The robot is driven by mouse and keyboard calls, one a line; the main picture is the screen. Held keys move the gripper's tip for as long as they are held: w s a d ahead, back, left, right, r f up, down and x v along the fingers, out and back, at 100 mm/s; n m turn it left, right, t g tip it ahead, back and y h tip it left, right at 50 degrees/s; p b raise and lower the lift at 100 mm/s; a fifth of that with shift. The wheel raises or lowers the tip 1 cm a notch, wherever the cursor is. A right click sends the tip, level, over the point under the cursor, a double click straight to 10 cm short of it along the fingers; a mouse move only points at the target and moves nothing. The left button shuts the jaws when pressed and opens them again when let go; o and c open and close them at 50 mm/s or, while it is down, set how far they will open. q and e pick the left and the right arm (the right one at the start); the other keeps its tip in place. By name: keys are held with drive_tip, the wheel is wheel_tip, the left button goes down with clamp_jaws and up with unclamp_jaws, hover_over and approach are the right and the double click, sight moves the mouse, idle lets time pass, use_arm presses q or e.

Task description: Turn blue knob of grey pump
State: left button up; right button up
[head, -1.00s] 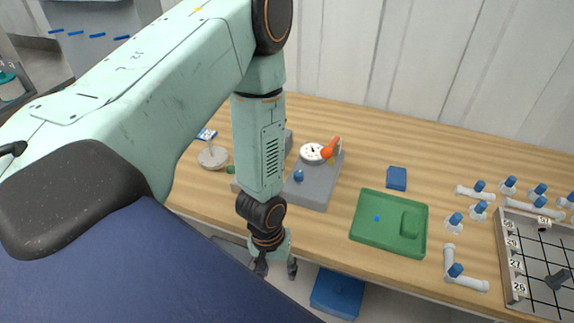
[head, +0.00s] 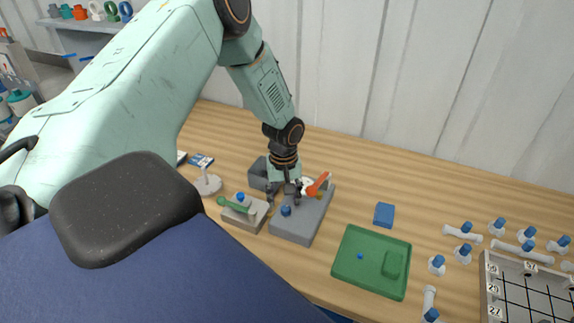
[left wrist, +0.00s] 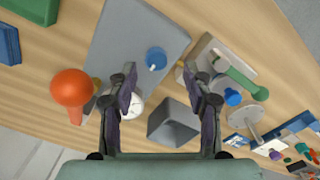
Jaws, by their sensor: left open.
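The grey pump (head: 300,229) is a flat grey block on the wooden table, with a white gauge and an orange-red handle (head: 318,184) at its back. Its blue knob (head: 286,211) stands on the block's top. In the left wrist view the pump (left wrist: 118,42) lies ahead, and the blue knob (left wrist: 156,58) with a pale pointer mark shows between and beyond the fingertips. My left gripper (head: 283,193) is open and empty above the pump, apart from the knob. It also shows open in the left wrist view (left wrist: 160,80). My right gripper is not in view.
Left of the pump is a smaller grey device (head: 248,217) with a green handle (head: 235,205) and blue knob (head: 240,197). An open grey box (head: 256,174) stands behind. A green tray (head: 345,262) and blue block (head: 384,215) lie right, with bare table between.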

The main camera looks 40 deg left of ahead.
sight(286, 208)
use_arm(q)
drive_tip(key=f, duration=0.3)
drive_tip(key=shift+w+f, duration=0.2)
drive_tip(key=shift+w, duration=0.15)
drive_tip(key=shift+f, duration=0.2)
drive_tip(key=shift+s+r, duration=0.15)
drive_tip(key=shift+s, duration=0.1)
drive_tip(key=shift+c, duration=0.2)
drive_tip(key=shift+w+d, duration=0.1)
drive_tip(key=shift+w, duration=0.2)
drive_tip(key=c, duration=0.4)
clamp_jaws()
